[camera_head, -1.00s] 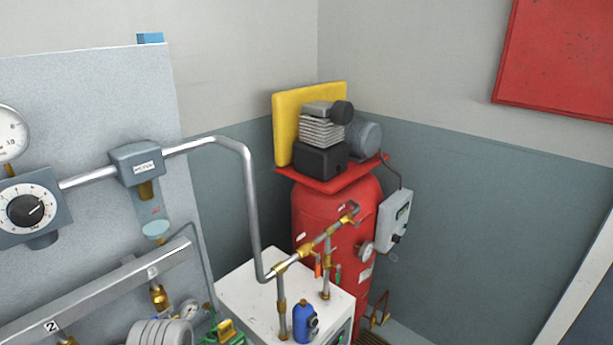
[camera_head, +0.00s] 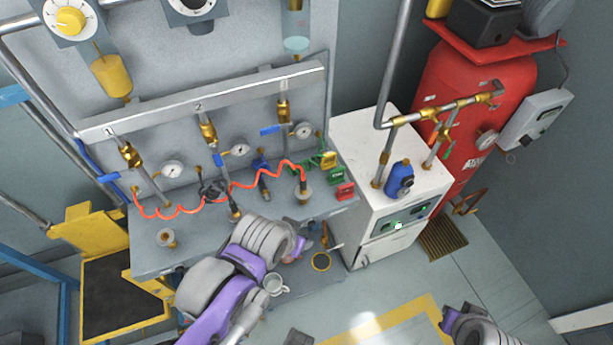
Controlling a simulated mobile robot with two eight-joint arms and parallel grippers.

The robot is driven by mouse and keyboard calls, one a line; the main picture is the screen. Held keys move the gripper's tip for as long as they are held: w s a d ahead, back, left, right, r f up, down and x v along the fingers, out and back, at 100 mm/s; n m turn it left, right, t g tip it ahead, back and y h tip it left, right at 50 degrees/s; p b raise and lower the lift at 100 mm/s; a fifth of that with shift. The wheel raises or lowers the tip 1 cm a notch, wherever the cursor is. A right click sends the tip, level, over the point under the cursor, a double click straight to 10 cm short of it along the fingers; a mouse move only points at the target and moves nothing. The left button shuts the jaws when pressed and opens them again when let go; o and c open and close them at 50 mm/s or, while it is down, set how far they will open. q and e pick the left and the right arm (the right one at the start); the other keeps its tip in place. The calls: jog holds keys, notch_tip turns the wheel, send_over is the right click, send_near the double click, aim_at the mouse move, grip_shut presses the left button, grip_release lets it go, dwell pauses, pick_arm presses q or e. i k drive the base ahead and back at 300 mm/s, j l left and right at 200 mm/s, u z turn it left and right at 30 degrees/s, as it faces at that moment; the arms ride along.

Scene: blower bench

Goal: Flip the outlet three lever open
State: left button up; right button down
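The manifold bar (camera_head: 225,100) runs across the grey panel, with brass outlet valves under it. The labels 1 and 2 read clearly. The third outlet valve (camera_head: 283,108) is the rightmost, and its blue lever (camera_head: 270,130) points left, crosswise to the drop pipe. A pressure gauge (camera_head: 302,131) sits at its right. My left arm stands in front of the bench, below the outlets. I cannot make out its gripper fingers. Part of my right arm shows at the lower right, its gripper out of view.
An orange coiled hose (camera_head: 225,190) lies along the bench (camera_head: 150,262). A white cabinet (camera_head: 352,150) with a blue bottle (camera_head: 399,178) stands right of it, before a red tank (camera_head: 455,90). Space before the levers looks clear.

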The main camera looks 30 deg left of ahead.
aim_at(267, 130)
jog(key=u, duration=1.45)
